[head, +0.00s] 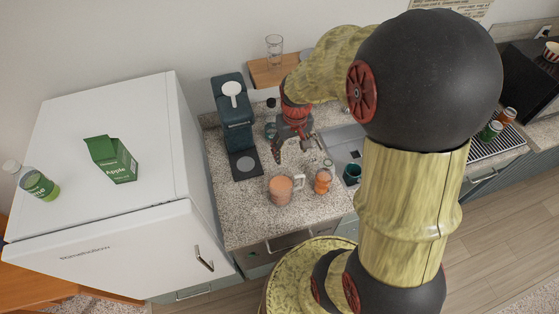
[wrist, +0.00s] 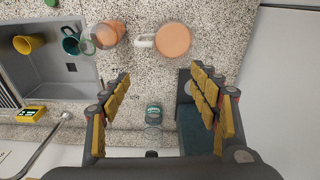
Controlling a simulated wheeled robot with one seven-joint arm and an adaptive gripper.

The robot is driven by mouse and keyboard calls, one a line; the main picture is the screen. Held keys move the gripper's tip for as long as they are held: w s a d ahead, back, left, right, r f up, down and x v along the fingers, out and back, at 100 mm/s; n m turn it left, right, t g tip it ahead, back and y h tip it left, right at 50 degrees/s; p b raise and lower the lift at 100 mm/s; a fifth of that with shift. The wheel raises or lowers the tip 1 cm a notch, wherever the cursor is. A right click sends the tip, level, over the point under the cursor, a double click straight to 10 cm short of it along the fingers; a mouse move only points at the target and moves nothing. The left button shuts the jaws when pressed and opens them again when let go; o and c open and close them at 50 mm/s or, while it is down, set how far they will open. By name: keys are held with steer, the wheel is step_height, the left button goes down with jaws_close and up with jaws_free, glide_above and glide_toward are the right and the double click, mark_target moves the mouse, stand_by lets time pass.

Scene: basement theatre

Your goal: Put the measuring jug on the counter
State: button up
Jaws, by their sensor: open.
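My gripper (head: 292,148) is over the counter, behind the jug in the head view. In the wrist view my gripper (wrist: 160,76) has its fingers spread wide with nothing between them. The jug is beyond the fingertips, apart from them.
A yellow cup (wrist: 28,44) is in the sink. A coffee machine (head: 234,112) stands at left. A small jar (wrist: 153,112) is between the fingers' lines, farther back.

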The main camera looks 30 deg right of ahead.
steer(key=s+a+r+n+t, duration=0.1)
steer(key=s+a+r, duration=0.3)
steer(key=r, duration=0.3)
steer(key=s+a+r+t, duration=0.2)
steer(key=s+a+r, duration=0.2)
steer(key=a+r, duration=0.2)
steer(key=s+a+r+n+t, duration=0.1)
steer(key=s+a+r, duration=0.3)
steer(key=r, duration=0.4)
steer(key=shift+s+a+n+t, duration=0.2)
steer(key=shift+a+n+t, duration=0.1)
steer(key=shift+a, duration=0.15)
